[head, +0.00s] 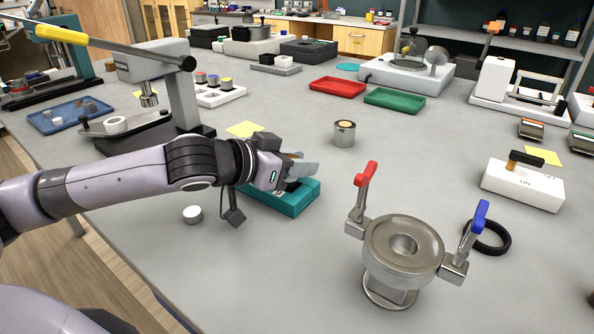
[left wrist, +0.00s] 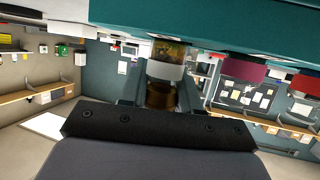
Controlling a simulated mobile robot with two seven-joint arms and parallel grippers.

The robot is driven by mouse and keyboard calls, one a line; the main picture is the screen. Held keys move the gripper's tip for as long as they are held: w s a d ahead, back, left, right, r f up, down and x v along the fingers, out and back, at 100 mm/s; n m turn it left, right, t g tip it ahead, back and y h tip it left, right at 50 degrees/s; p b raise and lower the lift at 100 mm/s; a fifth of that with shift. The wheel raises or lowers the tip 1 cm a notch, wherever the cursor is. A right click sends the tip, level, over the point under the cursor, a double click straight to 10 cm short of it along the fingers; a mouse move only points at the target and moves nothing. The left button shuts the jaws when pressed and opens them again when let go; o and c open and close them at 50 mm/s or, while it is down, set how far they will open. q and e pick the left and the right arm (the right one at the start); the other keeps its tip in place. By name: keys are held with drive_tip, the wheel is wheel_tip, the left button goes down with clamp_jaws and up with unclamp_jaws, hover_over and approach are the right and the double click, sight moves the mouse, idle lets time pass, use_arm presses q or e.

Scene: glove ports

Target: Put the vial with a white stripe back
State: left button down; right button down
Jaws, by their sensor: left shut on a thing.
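My left gripper (head: 303,168) reaches in over the teal block (head: 298,204) on the bench. In the left wrist view the gripper (left wrist: 160,95) is shut on an amber vial with a white stripe (left wrist: 165,70). The vial stands between the fingers, with brown glass on both sides of the stripe. The teal block (left wrist: 225,25) fills the upper edge of that view, close to the vial. I cannot tell whether the vial sits in the block or is held against or above it. In the head view the gripper hides most of the vial. My right gripper is out of view.
A white cap-like disc (head: 193,214) lies left of the block. A metal cylinder (head: 344,133) stands behind right. A steel vessel with red and blue handles (head: 403,250) stands at front right. A press (head: 165,85) stands at left. Bench between block and vessel is clear.

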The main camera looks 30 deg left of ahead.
use_arm(q)
drive_tip(key=shift+f, duration=0.5)
drive_tip(key=shift+f, duration=0.1)
drive_tip(key=c, duration=0.8)
unclamp_jaws()
drive_tip(key=shift+r, duration=0.2)
drive_tip(key=shift+s+a, duration=0.15)
drive_tip(key=shift+s, duration=0.1)
drive_tip(key=b+v, duration=0.1)
drive_tip(key=v, duration=0.9)
drive_tip(key=shift+s+a+r, duration=0.15)
drive_tip(key=shift+s+r, duration=0.2)
drive_tip(key=shift+s, duration=0.2)
